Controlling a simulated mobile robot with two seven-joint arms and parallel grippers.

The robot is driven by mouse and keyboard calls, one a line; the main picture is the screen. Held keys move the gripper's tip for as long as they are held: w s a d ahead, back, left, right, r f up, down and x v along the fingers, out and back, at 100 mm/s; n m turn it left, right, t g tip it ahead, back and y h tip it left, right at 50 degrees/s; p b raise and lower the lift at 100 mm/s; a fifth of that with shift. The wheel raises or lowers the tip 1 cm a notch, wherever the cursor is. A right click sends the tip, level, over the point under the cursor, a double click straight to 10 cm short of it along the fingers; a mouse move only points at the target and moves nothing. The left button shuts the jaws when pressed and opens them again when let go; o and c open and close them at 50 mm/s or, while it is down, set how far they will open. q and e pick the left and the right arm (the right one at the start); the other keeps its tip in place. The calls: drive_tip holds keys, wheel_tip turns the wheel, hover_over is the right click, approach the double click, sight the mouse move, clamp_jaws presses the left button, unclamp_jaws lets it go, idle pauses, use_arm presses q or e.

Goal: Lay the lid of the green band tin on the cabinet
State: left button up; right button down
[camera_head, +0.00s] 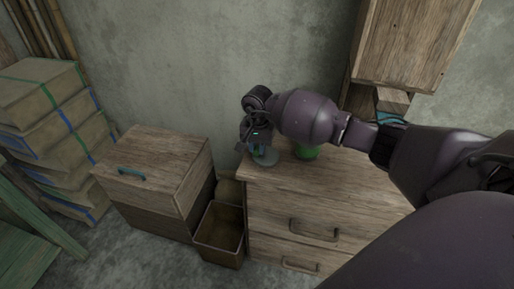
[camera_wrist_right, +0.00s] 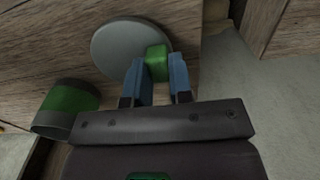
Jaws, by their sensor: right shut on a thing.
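The lid (camera_head: 266,159) is a grey disc with a green knob, at the left end of the wooden cabinet (camera_head: 330,185) top. In the right wrist view the lid (camera_wrist_right: 112,48) shows flat against the wood, its green knob between my blue fingertips. My right gripper (camera_head: 259,150) is shut on that knob; the wrist view shows the gripper (camera_wrist_right: 159,75) too. I cannot tell whether the lid touches the cabinet or hangs just above it. The green band tin (camera_head: 306,152) stands to the right of the lid, partly hidden by my arm; it also shows in the wrist view (camera_wrist_right: 70,98). My left gripper is out of view.
A wooden chest (camera_head: 160,165) with a teal handle stands left of the cabinet. An open bin (camera_head: 220,232) sits on the floor between them. A wall cupboard (camera_head: 415,40) hangs above right. Stacked bundles (camera_head: 55,130) stand far left. The front of the cabinet top is clear.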

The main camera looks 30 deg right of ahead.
drive_tip(key=shift+f, duration=0.4)
drive_tip(key=shift+r, duration=0.1)
drive_tip(key=c, duration=1)
unclamp_jaws()
